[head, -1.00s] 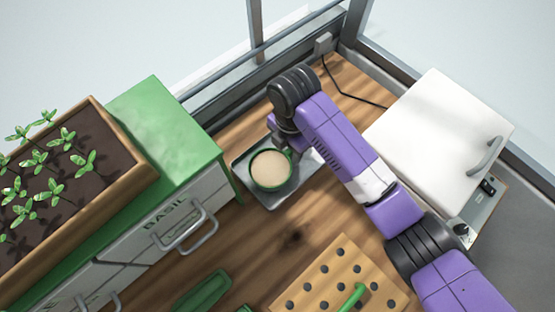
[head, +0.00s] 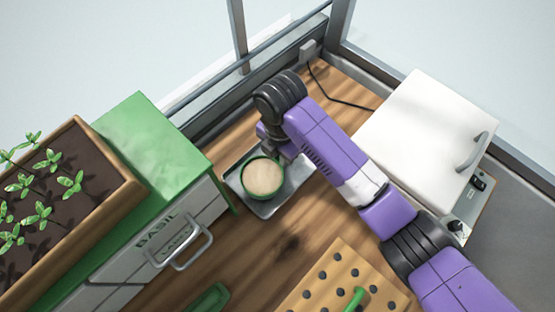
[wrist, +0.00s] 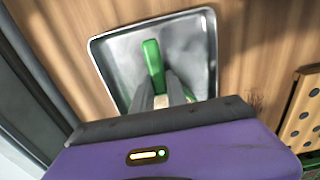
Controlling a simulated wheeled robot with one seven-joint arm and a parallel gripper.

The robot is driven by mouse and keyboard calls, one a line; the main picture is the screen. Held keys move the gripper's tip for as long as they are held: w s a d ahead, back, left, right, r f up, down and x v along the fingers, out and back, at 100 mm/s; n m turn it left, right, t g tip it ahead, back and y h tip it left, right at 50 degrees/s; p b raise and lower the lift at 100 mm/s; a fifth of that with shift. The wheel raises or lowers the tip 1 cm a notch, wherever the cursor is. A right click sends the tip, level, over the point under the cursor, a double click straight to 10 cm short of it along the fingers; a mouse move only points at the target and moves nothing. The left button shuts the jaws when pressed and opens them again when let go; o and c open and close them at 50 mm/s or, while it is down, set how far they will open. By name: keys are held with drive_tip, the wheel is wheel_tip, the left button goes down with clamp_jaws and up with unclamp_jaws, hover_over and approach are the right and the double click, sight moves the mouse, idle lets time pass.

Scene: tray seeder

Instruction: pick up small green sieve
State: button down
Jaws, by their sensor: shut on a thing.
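The small green sieve (head: 263,179), a round green rim around a pale beige inside, is over the grey metal tray (head: 290,193) on the wooden bench. My gripper (head: 285,157) is at the sieve's upper right edge, partly hidden by my arm. In the wrist view my gripper (wrist: 160,86) is shut on a green part of the sieve (wrist: 153,62), above the tray (wrist: 110,62). Most of the sieve is hidden there. I cannot tell whether it touches the tray.
A green-topped cabinet (head: 150,142) labelled BASIL and a wooden planter of seedlings (head: 80,190) stand at left. A white box with a handle (head: 420,125) is at right. A board with holes (head: 325,290) lies at the front, with a green tool (head: 355,298). Bare bench lies between.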

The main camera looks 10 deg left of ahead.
wheel_tip(320, 180, up, 19)
drive_tip(key=p, duration=0.2)
drive_tip(key=shift+r, duration=0.2)
drive_tip(key=c, duration=1.9)
unclamp_jaws()
clamp_jaws()
